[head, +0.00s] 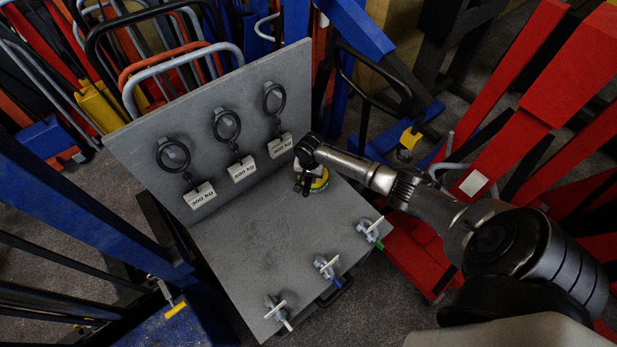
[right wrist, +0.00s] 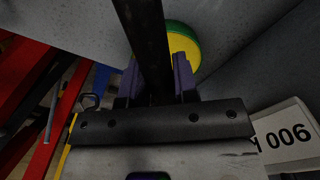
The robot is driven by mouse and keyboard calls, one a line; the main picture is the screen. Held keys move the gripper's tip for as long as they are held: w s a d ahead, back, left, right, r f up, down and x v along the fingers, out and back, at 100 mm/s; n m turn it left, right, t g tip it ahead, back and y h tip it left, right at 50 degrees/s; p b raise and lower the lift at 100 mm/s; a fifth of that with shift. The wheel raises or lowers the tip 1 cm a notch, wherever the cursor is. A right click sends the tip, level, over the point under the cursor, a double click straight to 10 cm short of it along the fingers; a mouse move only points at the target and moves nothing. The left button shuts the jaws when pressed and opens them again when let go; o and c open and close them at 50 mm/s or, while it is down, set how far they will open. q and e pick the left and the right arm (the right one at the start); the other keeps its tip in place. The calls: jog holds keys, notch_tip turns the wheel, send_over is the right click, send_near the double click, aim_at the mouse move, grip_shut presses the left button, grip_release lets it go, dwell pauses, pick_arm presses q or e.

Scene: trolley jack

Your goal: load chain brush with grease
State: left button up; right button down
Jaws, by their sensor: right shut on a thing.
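My right gripper (head: 308,180) is at the back right of the grey board, close to a round yellow-and-green tin (head: 320,181), which looks like the grease. In the right wrist view the gripper (right wrist: 157,82) has its purple fingers shut on a dark, straight bar (right wrist: 150,35), which seems to be the chain brush's handle. The tin also shows there (right wrist: 186,48), just beyond the fingers and partly hidden by them. The brush's bristle end is hidden, so I cannot tell whether it touches the grease. My left gripper is out of view.
The grey board (head: 270,235) has an upright back panel (head: 200,110) with three hanging rings and number plates (head: 243,168). Three clamp-like fittings (head: 326,266) line its front edge. Blue frames stand left; red jack parts (head: 540,90) crowd the right.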

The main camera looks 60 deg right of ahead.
jog(key=shift+s, duration=0.1)
jog(key=shift+r+p, duration=0.15)
jog(key=shift+p, duration=0.3)
jog(key=shift+f+b, duration=1.8)
jog(key=shift+f, duration=1.2)
jog(key=shift+f+b, duration=0.35)
jog(key=shift+f, duration=0.3)
notch_tip(320, 180, up, 7)
jog(key=p, duration=0.8)
dwell(0.7)
